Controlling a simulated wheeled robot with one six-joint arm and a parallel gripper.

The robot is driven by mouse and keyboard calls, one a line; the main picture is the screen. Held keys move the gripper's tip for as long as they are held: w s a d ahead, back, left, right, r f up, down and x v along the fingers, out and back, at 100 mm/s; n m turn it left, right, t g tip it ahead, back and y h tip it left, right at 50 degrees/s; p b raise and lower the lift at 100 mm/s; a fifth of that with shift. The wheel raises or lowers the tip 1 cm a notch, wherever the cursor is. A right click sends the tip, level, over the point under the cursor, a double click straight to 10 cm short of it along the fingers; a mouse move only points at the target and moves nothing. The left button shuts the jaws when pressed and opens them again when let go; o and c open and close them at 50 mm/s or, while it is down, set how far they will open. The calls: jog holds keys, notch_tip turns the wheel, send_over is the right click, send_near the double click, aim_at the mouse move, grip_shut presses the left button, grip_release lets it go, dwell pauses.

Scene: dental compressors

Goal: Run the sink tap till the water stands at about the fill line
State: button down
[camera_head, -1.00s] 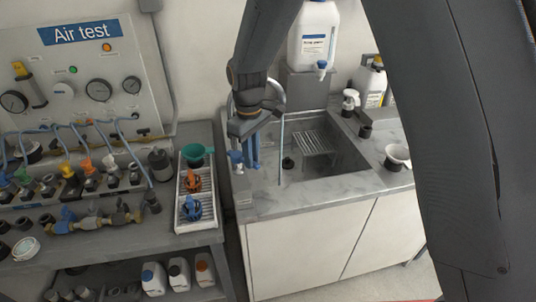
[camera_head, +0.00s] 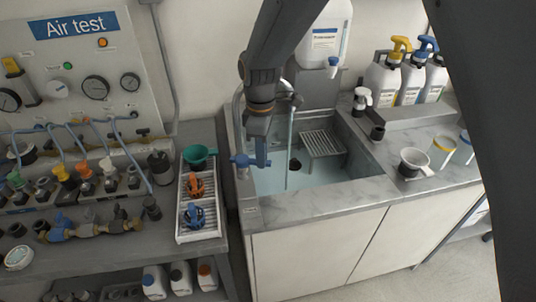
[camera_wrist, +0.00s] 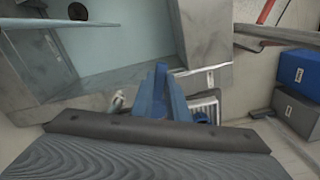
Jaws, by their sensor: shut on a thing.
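The sink (camera_head: 340,128) is set in a grey marble counter. Pale blue water (camera_head: 290,180) covers its floor; it also shows in the wrist view (camera_wrist: 125,35). A thin stream (camera_head: 290,150) falls from the curved tap spout into the basin. The tap's blue handle (camera_head: 240,161) is at the sink's left edge. My gripper (camera_head: 258,157), with blue fingers, is shut on the handle; in the wrist view the fingers (camera_wrist: 165,95) hide most of it. I cannot make out the fill line.
A wire rack (camera_head: 322,143) stands in the basin. A large white jug (camera_head: 325,40) is behind the sink. A white tray (camera_head: 183,233) with valve parts lies on the left bench.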

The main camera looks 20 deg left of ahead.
jog(key=c, duration=1.7)
grip_release()
jog(key=shift+r+b, duration=1.1)
jog(key=shift+r, duration=2.8)
